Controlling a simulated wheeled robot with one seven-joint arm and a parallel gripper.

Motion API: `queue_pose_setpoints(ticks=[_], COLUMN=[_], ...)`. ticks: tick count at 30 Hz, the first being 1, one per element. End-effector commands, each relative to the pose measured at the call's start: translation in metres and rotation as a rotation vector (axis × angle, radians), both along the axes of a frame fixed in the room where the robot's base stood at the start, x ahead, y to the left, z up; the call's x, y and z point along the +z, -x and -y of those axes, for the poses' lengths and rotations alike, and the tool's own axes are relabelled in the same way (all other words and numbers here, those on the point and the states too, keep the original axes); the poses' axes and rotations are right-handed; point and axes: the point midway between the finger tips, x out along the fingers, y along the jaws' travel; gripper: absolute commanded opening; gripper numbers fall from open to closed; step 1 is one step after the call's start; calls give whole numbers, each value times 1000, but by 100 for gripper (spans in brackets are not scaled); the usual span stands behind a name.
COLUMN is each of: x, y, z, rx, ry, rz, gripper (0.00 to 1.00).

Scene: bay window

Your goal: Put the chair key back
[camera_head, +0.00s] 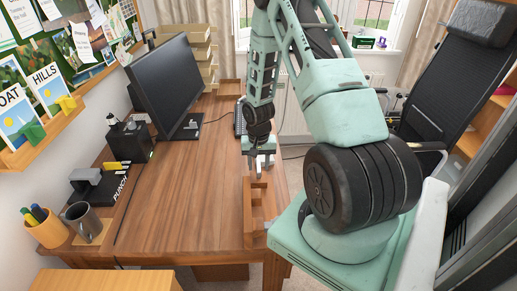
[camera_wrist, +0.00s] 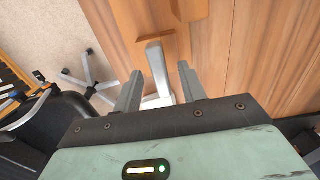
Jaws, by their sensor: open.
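My gripper (camera_head: 262,168) is over the right edge of the wooden desk, pointing down, just behind a small wooden rack (camera_head: 256,232). In the wrist view the two fingers (camera_wrist: 160,92) stand apart, so my gripper is open. A pale grey metal piece (camera_wrist: 154,62), which looks like the chair key, shows between the fingers. Its far end reaches beside the wooden rack, which also shows in the wrist view (camera_wrist: 138,17). I cannot tell whether the piece touches the rack or a finger. In the head view I cannot make the key out clearly.
The desk (camera_head: 180,205) is clear in the middle. A monitor (camera_head: 167,82), a keyboard (camera_head: 240,118), a black hole punch (camera_head: 98,188), a mug (camera_head: 84,220) and a pen pot (camera_head: 46,229) stand around it. A black office chair (camera_head: 452,75) stands right of the desk.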

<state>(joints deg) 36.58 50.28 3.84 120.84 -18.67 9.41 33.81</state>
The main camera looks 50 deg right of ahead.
Motion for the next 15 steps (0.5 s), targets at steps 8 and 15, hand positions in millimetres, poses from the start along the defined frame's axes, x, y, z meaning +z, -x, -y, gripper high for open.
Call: queue_pose_setpoints(ticks=[8,15], x=[45,98], y=[-1,-1], z=[1,1], rx=[-2,-1], ry=[4,5], rz=[6,7], gripper=[41,41])
